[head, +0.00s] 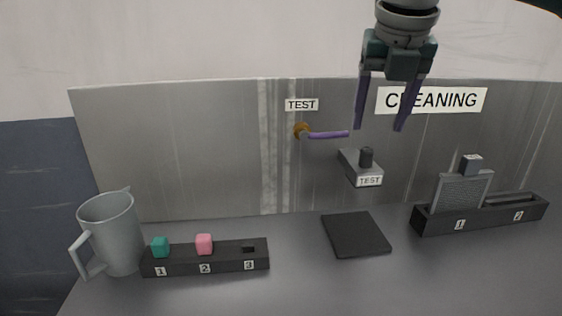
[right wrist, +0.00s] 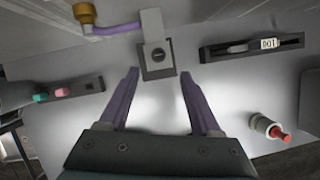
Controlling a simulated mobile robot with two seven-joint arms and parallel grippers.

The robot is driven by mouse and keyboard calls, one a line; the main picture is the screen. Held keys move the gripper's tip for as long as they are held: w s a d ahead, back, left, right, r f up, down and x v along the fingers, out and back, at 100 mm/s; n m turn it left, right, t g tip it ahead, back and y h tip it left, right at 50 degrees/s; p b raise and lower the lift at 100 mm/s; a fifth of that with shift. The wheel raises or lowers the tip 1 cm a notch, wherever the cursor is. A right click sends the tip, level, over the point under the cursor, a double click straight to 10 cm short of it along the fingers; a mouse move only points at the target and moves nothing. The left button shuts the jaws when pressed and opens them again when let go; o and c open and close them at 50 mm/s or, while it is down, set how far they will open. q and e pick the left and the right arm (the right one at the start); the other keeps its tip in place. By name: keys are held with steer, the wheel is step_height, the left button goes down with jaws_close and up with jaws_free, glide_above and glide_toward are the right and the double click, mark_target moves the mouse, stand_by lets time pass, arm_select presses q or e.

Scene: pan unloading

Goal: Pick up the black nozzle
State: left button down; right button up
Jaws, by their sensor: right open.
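My left gripper is not in view.
A black tray (head: 205,266) holds a teal piece (head: 160,246) in slot 1 and a pink one (head: 204,244) in slot 2. A purple spout (head: 328,134) projects left of the holder. A dark pad (head: 356,234), grey mug (head: 112,232) and CLEANING rack (head: 435,222) stand around.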

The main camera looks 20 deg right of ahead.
mark_target(368, 150)
steer(key=shift+w+x, duration=0.15)
steer(key=shift+x, duration=1.7)
steer(key=shift+w+x, duration=0.1)
steer(key=shift+x, duration=1.7)
steer(key=shift+r, duration=0.1)
jaws_close()
